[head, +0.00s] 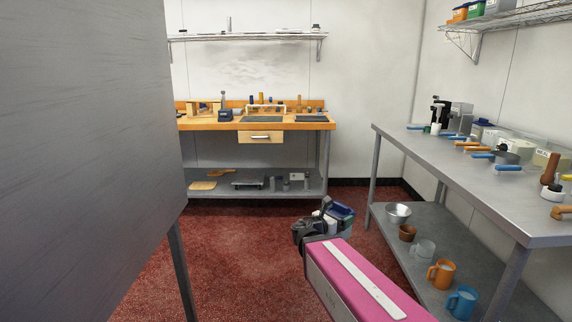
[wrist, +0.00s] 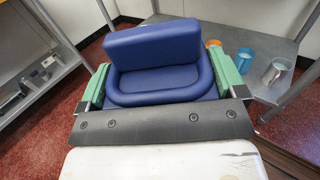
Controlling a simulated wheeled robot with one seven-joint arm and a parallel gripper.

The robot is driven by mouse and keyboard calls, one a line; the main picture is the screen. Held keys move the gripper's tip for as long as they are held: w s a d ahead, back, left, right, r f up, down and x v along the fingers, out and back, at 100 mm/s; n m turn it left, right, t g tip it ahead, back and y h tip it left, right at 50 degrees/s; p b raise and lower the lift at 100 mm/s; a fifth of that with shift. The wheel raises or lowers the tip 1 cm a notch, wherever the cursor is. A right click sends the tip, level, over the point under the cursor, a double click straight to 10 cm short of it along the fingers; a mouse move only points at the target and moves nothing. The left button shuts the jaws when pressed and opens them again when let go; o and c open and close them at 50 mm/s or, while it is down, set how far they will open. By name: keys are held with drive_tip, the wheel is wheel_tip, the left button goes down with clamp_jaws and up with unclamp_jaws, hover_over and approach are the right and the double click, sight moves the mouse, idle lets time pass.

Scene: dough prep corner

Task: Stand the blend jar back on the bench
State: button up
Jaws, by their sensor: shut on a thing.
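My gripper (head: 326,222) is shut on a jar with a dark blue lid (head: 342,211), which I take to be the blend jar. It is held in the air over the red floor, between the benches. In the wrist view the blue lid (wrist: 155,70), with its raised upright grip, sits between the green finger pads. The jar's body is mostly hidden below the lid and behind my gripper. A wood-topped bench (head: 222,125) stands against the back wall, and a steel bench (head: 480,195) runs along the right wall. I cannot tell which is meant.
The steel bench carries scoops, tubs and a black-handled device (head: 440,112); its front left strip looks bare. A large grey panel (head: 80,150) blocks the left. Red floor (head: 235,250) is open between.

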drive_tip(key=shift+r, duration=2.3)
